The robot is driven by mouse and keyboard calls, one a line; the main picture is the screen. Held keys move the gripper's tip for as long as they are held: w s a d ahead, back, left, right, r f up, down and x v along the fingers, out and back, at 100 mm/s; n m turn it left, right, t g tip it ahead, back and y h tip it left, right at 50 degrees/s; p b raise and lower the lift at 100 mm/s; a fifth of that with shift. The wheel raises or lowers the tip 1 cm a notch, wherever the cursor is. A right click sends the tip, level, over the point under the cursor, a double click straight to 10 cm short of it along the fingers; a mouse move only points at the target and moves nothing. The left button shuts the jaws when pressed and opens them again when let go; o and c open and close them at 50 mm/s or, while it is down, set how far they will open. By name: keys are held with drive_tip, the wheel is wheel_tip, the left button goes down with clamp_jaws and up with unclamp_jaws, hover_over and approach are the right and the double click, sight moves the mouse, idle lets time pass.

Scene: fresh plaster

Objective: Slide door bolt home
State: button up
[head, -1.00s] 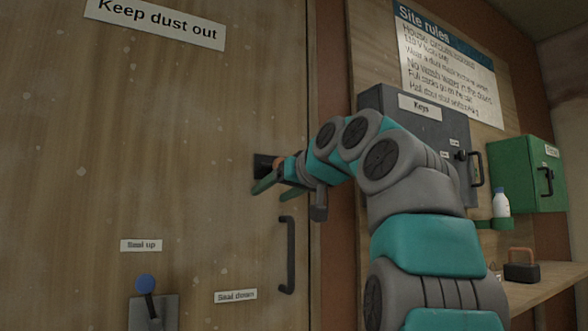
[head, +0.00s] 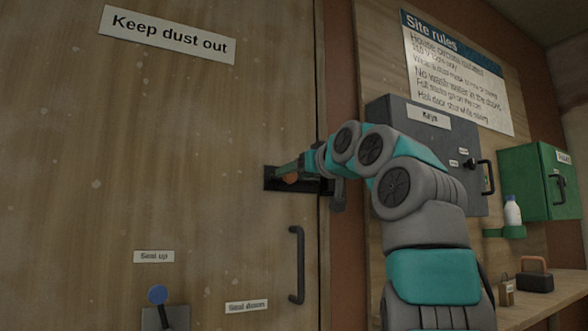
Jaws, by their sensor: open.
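The door bolt's dark plate (head: 271,184) is on the wooden door (head: 180,120), near its right edge. An orange-brown knob (head: 291,178) shows at the plate, partly hidden by my gripper. The right part of the bolt, by the door frame, is mostly hidden behind my gripper and wrist.
A dark pull handle (head: 297,265) is below the bolt. A lever with a blue knob (head: 157,294) is at the lower left. Right of the frame are a grey key cabinet (head: 400,112), a green cabinet (head: 520,170), a bottle (head: 512,212) and a shelf (head: 545,298).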

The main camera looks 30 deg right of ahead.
drive_tip(key=shift+w, duration=0.8)
drive_tip(key=shift+c, duration=0.2)
clamp_jaws()
idle(0.6)
